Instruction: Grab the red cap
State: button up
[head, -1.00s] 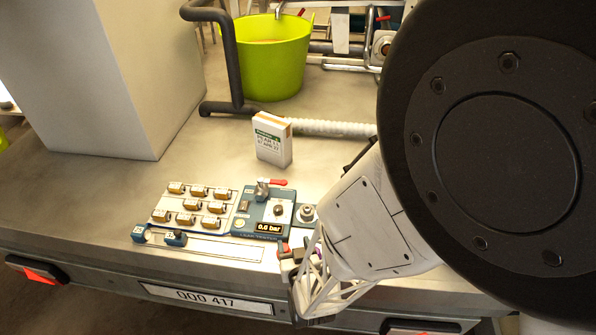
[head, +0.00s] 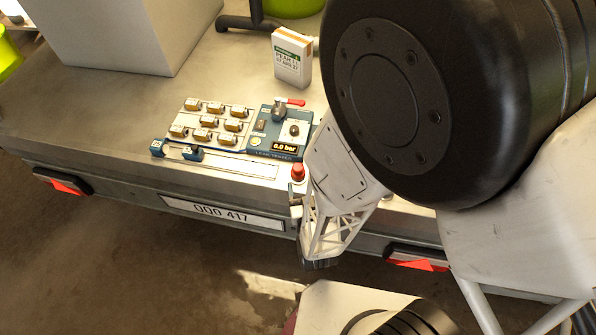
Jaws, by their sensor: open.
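The red cap (head: 297,172) stands upright on the trailer bed near its front edge, just below the right corner of the leak tester. My gripper (head: 298,206), with white lattice fingers, is just in front of and to the right of the cap, at the bed's edge. It is open. The cap appears apart from the fingers, with nothing visible between them. The arm hides the area just right of the cap.
The blue leak tester (head: 281,140) reads 0.0 bar. Left of it is a tray (head: 181,114) with several brass fittings. Two blue blocks sit on a rail in front. A small carton (head: 292,60) stands behind. A large pale box (head: 125,32) is back left.

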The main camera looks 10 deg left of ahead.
aim_at(299, 172)
jog(key=shift+x, duration=0.9)
jog(key=shift+x, duration=2.6)
jog(key=shift+a, duration=0.1)
jog(key=c, duration=1)
jog(key=shift+c, duration=0.2)
